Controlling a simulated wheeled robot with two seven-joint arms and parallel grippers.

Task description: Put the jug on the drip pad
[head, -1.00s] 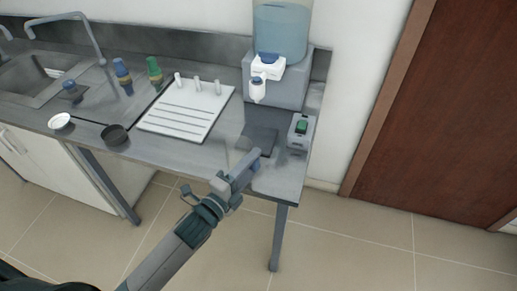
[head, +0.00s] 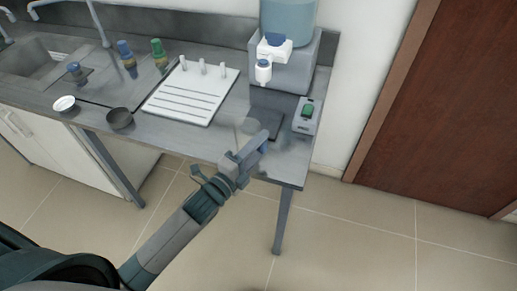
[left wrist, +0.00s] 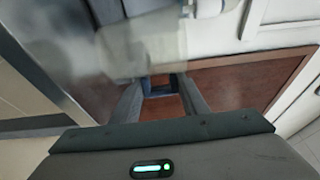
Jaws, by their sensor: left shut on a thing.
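My left gripper (head: 256,151) is shut on the jug (head: 249,127), a clear, see-through vessel whose faint round rim shows just beyond the fingers. The jug also shows in the left wrist view (left wrist: 150,45) as a pale transparent shape beyond the fingers (left wrist: 160,98). Its lower part is hard to make out. The drip pad (head: 268,117) is a dark flat square on the counter below the dispenser tap. The jug overlaps the pad's left edge in the head view; I cannot tell whether they touch. My right gripper is out of view.
The water dispenser (head: 290,62), with its white tap (head: 264,70), stands behind the pad. A grey box with a green switch (head: 307,115) is right of it. A white rack board (head: 190,97) with pegs lies left. The counter's front edge (head: 215,161) is near the gripper.

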